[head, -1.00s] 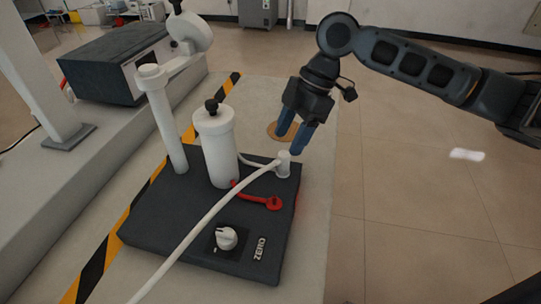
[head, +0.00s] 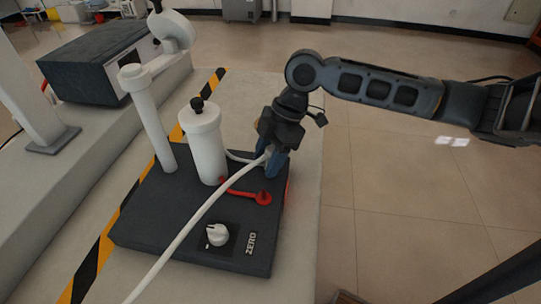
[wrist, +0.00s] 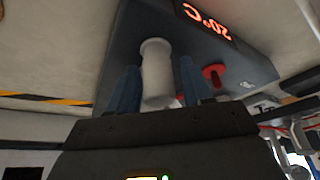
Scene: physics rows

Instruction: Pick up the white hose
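The white hose (head: 200,212) curves from the lower left of the head view over the dark base unit (head: 150,222) to a white end piece at the unit's far right corner. My gripper (head: 276,168) is lowered at that end piece, its blue fingers pointing down. In the wrist view, the white cylindrical end piece (wrist: 157,75) stands between the two fingers (wrist: 160,92), which are apart on either side of it. I see no firm grip; contact on the left side is unclear. My gripper partly hides the end piece in the head view.
A white canister (head: 205,145) with a black knob and a white post (head: 150,118) stand on the unit, left of my gripper. A red tube (head: 245,193) and a white dial (head: 217,235) lie nearer. Open floor is at right.

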